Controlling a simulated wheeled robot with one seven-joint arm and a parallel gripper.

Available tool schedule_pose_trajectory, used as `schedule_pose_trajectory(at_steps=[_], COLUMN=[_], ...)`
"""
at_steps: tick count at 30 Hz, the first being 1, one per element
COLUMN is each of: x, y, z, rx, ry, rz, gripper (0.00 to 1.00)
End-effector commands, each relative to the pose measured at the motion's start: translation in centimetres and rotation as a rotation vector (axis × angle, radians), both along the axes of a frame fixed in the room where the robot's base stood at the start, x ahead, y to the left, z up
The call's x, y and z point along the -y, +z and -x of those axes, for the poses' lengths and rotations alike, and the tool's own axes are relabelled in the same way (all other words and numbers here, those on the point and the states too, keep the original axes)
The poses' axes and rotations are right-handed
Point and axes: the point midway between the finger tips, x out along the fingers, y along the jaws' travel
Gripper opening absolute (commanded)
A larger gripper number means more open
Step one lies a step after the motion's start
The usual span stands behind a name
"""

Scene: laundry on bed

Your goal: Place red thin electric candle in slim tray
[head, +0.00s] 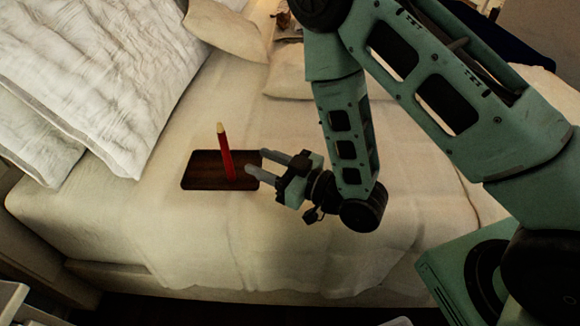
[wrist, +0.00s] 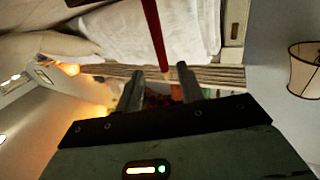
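The red thin electric candle (head: 227,157), with a pale tip, stands roughly upright over the dark brown slim tray (head: 197,180) on the bed. Its base appears to meet the tray's surface, towards the tray's right side. My gripper (head: 257,163) is open and empty just right of the candle, its two grey fingers spread and pointing left over the tray's right edge. In the wrist view, the candle (wrist: 156,35) shows beyond the fingertips, roughly between the finger lines and apart from them. The tray cannot be made out in the wrist view.
The tray lies on a cream bedspread (head: 130,220). A large white pillow (head: 110,70) is at the left, and smaller cushions (head: 228,28) lie at the back. The bed in front of the tray is clear. A lamp (wrist: 304,70) shows at the wrist view's right.

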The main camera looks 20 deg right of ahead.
Motion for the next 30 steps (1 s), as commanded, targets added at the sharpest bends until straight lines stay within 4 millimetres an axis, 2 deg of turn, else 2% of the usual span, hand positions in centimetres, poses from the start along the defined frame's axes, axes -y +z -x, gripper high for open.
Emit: schedule_pose_trajectory(at_steps=[5, 11, 17, 23, 26, 30], x=[-0.8, -2.6, -2.9, -1.7, -0.6, 1.3], y=[0.1, 0.4, 1.2, 3.0, 4.2, 6.3], z=[-0.5, -1.3, -0.1, 3.5, 6.1, 10.7], rx=[-0.037, -0.196, -0.409, -0.635, -0.753, -0.915], ry=[0.006, 0.017, 0.012, -0.002, -0.010, -0.021], rz=[0.043, 0.212, 0.400, 0.579, 0.665, 0.783], gripper=[0.38, 0.38, 0.38, 0.38, 0.38, 0.38])
